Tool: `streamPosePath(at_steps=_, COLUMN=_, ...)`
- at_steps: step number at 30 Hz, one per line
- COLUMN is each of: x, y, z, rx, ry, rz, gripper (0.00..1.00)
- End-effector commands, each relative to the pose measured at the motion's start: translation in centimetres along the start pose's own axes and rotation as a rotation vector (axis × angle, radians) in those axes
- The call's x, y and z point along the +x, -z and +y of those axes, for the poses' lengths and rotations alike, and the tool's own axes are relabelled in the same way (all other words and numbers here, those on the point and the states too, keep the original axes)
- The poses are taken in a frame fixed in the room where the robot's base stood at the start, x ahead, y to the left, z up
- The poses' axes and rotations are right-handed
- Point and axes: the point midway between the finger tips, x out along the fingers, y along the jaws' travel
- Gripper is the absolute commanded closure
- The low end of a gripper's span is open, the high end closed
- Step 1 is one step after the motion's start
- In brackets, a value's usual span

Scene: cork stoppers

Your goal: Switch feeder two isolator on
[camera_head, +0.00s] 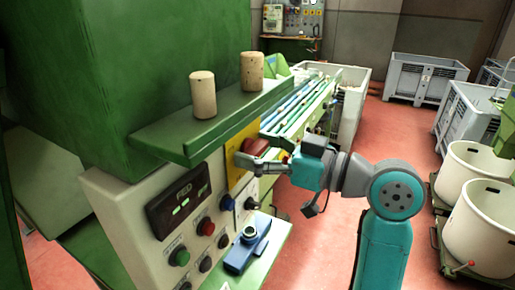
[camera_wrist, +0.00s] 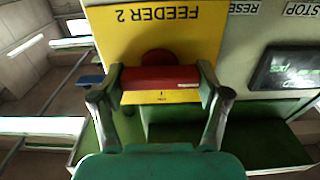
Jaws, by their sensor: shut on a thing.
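The feeder two isolator is a red handle (camera_wrist: 160,78) on a yellow plate (camera_wrist: 130,35) marked "FEEDER 2", which appears upside down in the wrist view. The handle's bar lies crosswise in that view, parallel to the lettering. My gripper (camera_wrist: 159,76) has one finger at each end of the bar and is shut on it. In the head view my gripper (camera_head: 252,154) reaches the panel from the right, at the red handle (camera_head: 256,146) on the yellow plate (camera_head: 236,160). A small mark shows on the yellow plate just below the bar in the wrist view; the fingers partly hide the plate's sides.
A green ledge (camera_head: 215,132) with two cork stoppers (camera_head: 203,95) (camera_head: 252,71) juts out just above the isolator. Left of it are a display (camera_head: 178,201) and several coloured buttons. A blue device (camera_head: 247,250) stands below. Red floor is open behind my arm.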

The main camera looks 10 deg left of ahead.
Motion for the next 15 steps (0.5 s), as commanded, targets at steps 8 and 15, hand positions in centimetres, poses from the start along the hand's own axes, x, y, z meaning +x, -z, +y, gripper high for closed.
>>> streamPosePath(at_steps=8, x=0.00, y=0.00, z=0.05, rx=0.093, ry=0.000, rz=0.000, gripper=0.60)
streamPosePath(at_steps=15, x=0.00, y=-0.02, z=0.12, rx=0.283, ry=0.000, rz=0.000, gripper=0.60)
